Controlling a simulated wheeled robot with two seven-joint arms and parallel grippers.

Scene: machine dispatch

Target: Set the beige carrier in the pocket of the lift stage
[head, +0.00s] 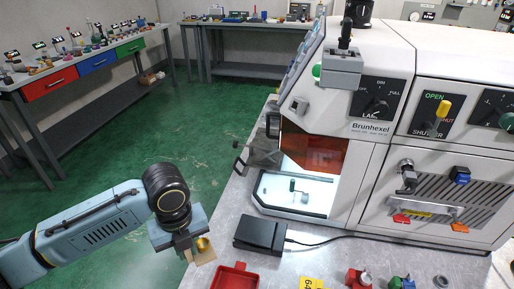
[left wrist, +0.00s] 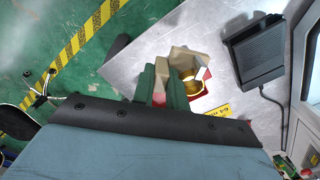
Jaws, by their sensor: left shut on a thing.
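My left gripper (head: 192,248) hangs low at the near edge of the metal bench in the head view. It is shut on the beige carrier (head: 204,259), which carries a brass-coloured round part. In the left wrist view the green fingers (left wrist: 158,85) hold the beige carrier (left wrist: 186,57) at one side, with the brass part beside them. The machine's open bay has a lit white platform (head: 277,188) with a small grey fitting on it. I cannot tell for sure whether this is the lift stage, and no pocket is clear. My right gripper is not in view.
A black pedal-like box (head: 260,233) with a cable lies between the carrier and the machine. A red tray (head: 236,279) is at the near edge, with red and green parts to its right. An orange window (head: 312,152) hangs above the bay.

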